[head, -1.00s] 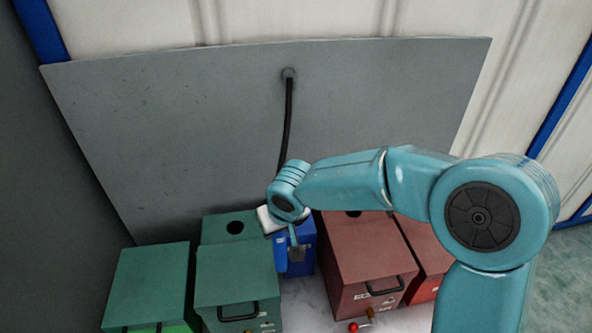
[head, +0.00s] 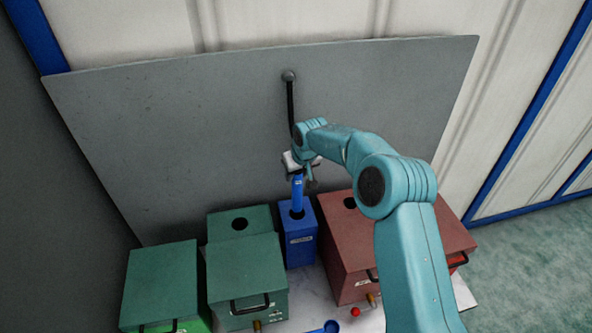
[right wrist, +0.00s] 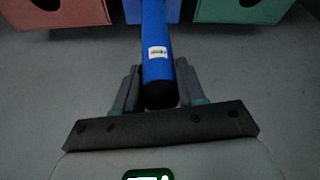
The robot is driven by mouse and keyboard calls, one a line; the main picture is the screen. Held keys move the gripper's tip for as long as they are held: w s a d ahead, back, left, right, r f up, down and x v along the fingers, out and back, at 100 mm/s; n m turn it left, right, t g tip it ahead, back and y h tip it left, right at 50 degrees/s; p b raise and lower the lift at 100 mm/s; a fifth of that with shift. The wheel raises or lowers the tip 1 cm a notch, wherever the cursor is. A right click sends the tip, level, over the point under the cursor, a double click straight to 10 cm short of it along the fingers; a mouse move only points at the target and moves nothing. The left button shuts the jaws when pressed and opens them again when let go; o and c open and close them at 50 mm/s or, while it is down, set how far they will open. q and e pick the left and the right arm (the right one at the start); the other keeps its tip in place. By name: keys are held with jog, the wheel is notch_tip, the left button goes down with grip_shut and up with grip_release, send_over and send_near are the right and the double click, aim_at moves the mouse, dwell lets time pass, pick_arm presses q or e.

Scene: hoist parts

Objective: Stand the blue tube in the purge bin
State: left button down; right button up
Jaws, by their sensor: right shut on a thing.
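The blue tube (head: 298,195) is held upright in my right gripper (head: 301,168). Its lower end is at the round dark hole in the top of the narrow blue bin (head: 301,247); I cannot tell how far it is inside. In the right wrist view, the tube (right wrist: 155,45) with its white label lies between the two fingers of the gripper (right wrist: 158,82), and part of the blue bin (right wrist: 132,10) shows behind it. The bin's label is too small to read, so I cannot confirm it is the purge bin. My left gripper is not in view.
Green bins (head: 240,224) stand left of the blue bin, and red-brown bins (head: 345,240) stand close on its right. A grey panel (head: 180,140) rises behind. A black hose (head: 290,100) hangs from it near my gripper. A red ball (head: 355,311) and a blue piece (head: 325,327) lie in front.

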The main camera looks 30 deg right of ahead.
aim_at(297, 200)
notch_tip(297, 200, down, 2)
jog(key=shift+s+b, duration=0.15)
jog(key=shift+b, duration=0.35)
notch_tip(297, 200, down, 2)
jog(key=shift+f+b, duration=0.1)
jog(key=shift+b, duration=0.4)
jog(key=shift+f+b, duration=0.4)
jog(key=shift+f, duration=0.45)
jog(key=shift+f+b, duration=0.55)
jog(key=shift+f, duration=0.7)
jog(key=shift+f+b, duration=1.65)
jog(key=shift+f, duration=0.05)
jog(key=shift+f+b, duration=0.1)
jog(key=shift+b, duration=0.25)
